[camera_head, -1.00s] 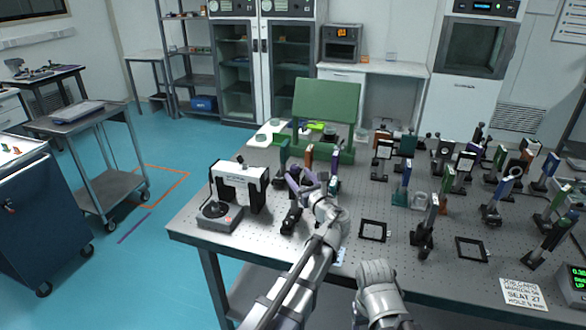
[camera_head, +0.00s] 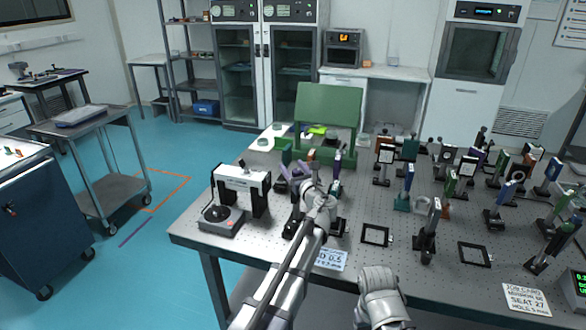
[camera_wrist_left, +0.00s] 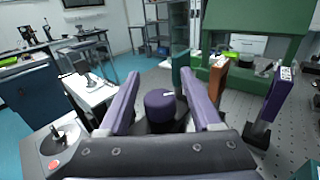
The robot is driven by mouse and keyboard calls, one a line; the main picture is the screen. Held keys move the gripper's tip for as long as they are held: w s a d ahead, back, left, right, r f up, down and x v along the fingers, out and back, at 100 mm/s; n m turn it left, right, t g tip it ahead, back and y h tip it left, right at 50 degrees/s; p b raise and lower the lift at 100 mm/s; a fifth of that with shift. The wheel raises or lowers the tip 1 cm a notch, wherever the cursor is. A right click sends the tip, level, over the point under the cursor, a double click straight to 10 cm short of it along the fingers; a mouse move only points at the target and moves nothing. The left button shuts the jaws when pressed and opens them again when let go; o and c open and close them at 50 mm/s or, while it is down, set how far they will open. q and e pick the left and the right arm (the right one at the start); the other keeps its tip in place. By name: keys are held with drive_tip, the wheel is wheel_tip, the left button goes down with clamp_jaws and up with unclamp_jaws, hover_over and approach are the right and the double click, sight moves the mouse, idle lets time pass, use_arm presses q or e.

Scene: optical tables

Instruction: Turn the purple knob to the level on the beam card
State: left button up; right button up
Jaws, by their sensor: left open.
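The purple knob (camera_wrist_left: 160,104) shows in the left wrist view, upright with a white mark on its top. My left gripper (camera_wrist_left: 161,92) is open, with one purple finger on each side of the knob and a visible gap to it. In the head view the left gripper (camera_head: 296,173) is over the left part of the optical table, and its hand and arm hide the knob. A white card (camera_head: 331,260) lies near the table's front edge, partly behind my left arm; its visible print looks like "D 0.5". My right gripper's fingers are not seen.
A white bridge-shaped instrument (camera_head: 240,181) and a grey box with a black dial (camera_head: 221,217) stand left of the gripper. A green stand (camera_head: 328,105) is behind. Several mounted optics and black frames (camera_head: 376,235) fill the right. A seat card (camera_head: 525,298) lies at front right.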

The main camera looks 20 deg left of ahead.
use_arm(q)
drive_tip(key=shift+c, duration=0.4)
clamp_jaws()
